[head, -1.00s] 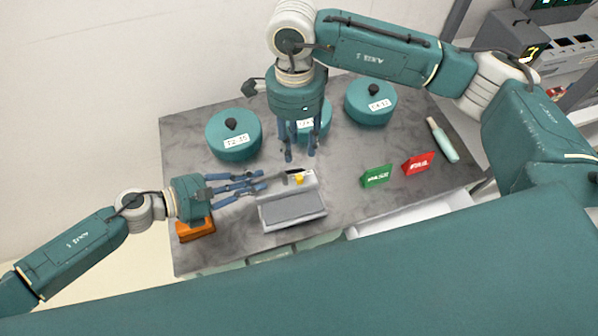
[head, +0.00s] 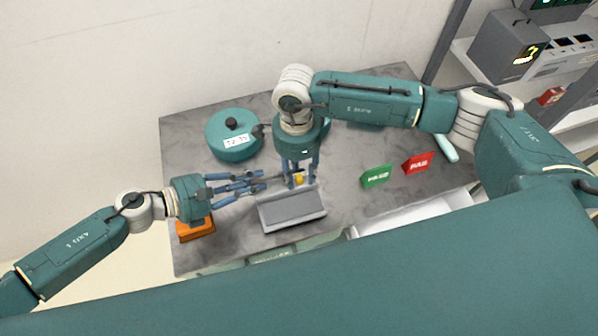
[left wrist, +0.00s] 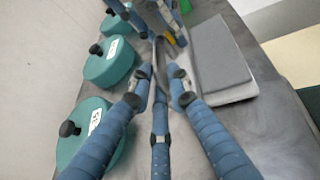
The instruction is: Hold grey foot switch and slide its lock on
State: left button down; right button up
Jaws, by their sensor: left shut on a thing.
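The grey foot switch (head: 290,210) lies on the table, its wide grey pedal toward me and a paler housing behind. A small yellow piece (head: 299,180) sits on the housing, partly hidden by fingers. My left gripper (head: 262,183) comes in from the left and is shut on the switch's left rear side; the exact contact is hard to see. In the left wrist view the pedal (left wrist: 222,52) lies right of the left fingertips (left wrist: 162,74). My right gripper (head: 300,183) points down over the housing, fingers apart on either side of the yellow piece. I cannot tell whether they touch it.
A teal lidded pot (head: 233,146) stands behind left; others are partly hidden by my right arm. A green sign (head: 376,176) and a red sign (head: 418,163) stand to the right. An orange block (head: 196,231) lies under my left wrist.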

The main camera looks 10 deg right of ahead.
pick_arm(q)
jog(key=shift+s+f, duration=0.25)
pick_arm(e)
grip_shut()
pick_arm(q)
jog(key=shift+a, duration=0.1)
pick_arm(e)
jog(key=shift+w+d, duration=0.15)
jog(key=shift+d, duration=1.6)
pick_arm(q)
jog(key=shift+w, duration=0.1)
pick_arm(e)
grip_release()
notch_tip(320, 180, up, 12)
jog(key=shift+w, duration=0.4)
